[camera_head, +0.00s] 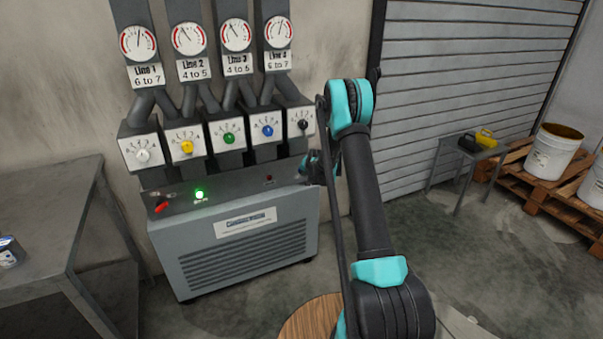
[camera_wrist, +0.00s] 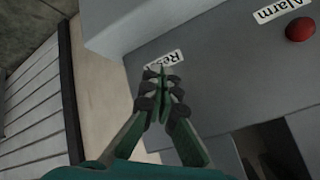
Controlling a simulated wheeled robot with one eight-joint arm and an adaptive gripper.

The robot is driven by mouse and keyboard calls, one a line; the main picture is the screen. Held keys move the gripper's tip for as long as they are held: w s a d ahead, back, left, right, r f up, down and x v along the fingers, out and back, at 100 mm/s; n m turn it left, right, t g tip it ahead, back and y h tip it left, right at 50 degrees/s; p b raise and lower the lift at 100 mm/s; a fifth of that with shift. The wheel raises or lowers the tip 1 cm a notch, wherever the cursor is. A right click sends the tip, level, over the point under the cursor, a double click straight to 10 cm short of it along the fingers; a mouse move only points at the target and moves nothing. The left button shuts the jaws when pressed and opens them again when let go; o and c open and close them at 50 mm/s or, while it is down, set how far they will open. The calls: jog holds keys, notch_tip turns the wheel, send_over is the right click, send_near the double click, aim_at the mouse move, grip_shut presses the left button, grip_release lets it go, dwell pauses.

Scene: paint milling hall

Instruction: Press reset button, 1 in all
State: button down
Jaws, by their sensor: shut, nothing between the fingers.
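My gripper (camera_wrist: 160,75) is shut and empty in the wrist view. Its fingertips are over the grey top panel of the machine, right at a white label (camera_wrist: 165,58) of which only "Re" is readable. The reset button itself is hidden, behind the fingers as far as I can tell. I cannot tell whether the tips touch the panel. In the head view my gripper (camera_head: 314,166) is mostly behind my arm, at the right end of the grey machine (camera_head: 297,207).
A red alarm light (camera_wrist: 300,27) with an "Alarm" label is on the same panel. In the head view a lit green lamp (camera_head: 199,194) and a red lever (camera_head: 161,207) are further left. Coloured knobs such as the blue one (camera_head: 267,131) stand above. A metal table (camera_head: 50,210) is at left.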

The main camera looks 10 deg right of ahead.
jog(key=shift+s+d, duration=0.15)
jog(key=shift+s, duration=0.5)
jog(key=shift+s, duration=0.1)
jog(key=shift+s+d, duration=0.25)
jog(key=shift+s, duration=0.5)
jog(key=shift+s+d, duration=0.3)
jog(key=shift+s, duration=0.5)
jog(key=shift+s+d, duration=0.25)
jog(key=shift+s, duration=0.5)
jog(key=s+r+n+g, duration=0.1)
jog(key=s+r, duration=0.7)
jog(key=s, duration=0.4)
jog(key=s+r+n+g, duration=0.1)
jog(key=s+r+n, duration=0.1)
jog(key=s+r, duration=0.75)
jog(key=s+d+f+n+g+h, duration=0.1)
jog(key=s, duration=1.3)
jog(key=s+d+f+n+g, duration=0.1)
jog(key=s+f, duration=0.1)
jog(key=s, duration=1.3)
jog(key=shift+d+f+h, duration=0.15)
jog(key=shift+d+h, duration=0.1)
jog(key=shift+h, duration=0.15)
